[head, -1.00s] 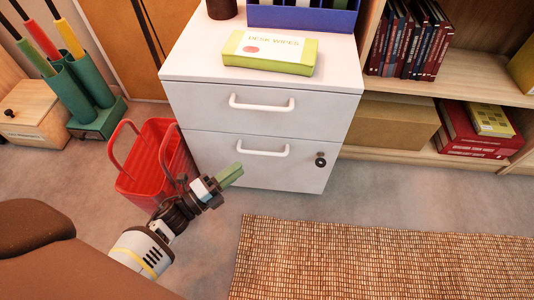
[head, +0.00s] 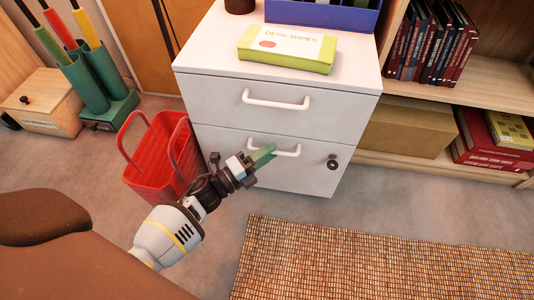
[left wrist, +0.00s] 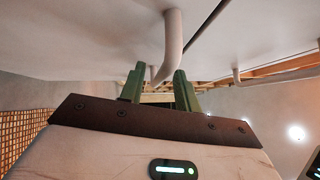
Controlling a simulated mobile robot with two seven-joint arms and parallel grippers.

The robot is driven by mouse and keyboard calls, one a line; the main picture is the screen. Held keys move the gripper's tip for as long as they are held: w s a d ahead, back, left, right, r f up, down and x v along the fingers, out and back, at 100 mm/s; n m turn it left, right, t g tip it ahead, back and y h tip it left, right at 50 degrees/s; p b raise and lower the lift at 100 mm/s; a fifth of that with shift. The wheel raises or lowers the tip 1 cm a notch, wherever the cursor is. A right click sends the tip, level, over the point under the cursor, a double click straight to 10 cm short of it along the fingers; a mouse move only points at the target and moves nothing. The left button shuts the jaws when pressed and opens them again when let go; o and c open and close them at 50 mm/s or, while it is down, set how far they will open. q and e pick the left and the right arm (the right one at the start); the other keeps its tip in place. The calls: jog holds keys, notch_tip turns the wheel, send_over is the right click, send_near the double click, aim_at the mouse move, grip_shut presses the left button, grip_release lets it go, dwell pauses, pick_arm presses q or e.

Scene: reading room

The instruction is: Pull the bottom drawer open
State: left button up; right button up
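The white cabinet has two drawers. The bottom drawer (head: 235,148) is flush with the cabinet front, with a white bar handle (head: 287,153) and a dark round lock to its right. My left gripper (head: 264,154) is at the left end of this handle, its green fingers pointing at it. In the left wrist view, the two green fingers (left wrist: 158,84) stand apart, and the curved handle end (left wrist: 172,38) comes down between them. I cannot tell whether either finger touches it.
The top drawer handle (head: 276,102) is just above. A red basket (head: 158,160) stands on the floor left of the cabinet, close to my left arm. A woven rug (head: 380,260) lies in front. Shelves with books (head: 432,40) stand at right. A wipes pack (head: 288,46) lies on top.

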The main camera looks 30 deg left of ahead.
jog(key=shift+w, duration=0.1)
pick_arm(q)
jog(key=shift+c, duration=1.2)
jog(key=c, duration=0.5)
grip_shut()
pick_arm(e)
jog(key=shift+s+r, duration=0.1)
jog(key=shift+s, duration=0.4)
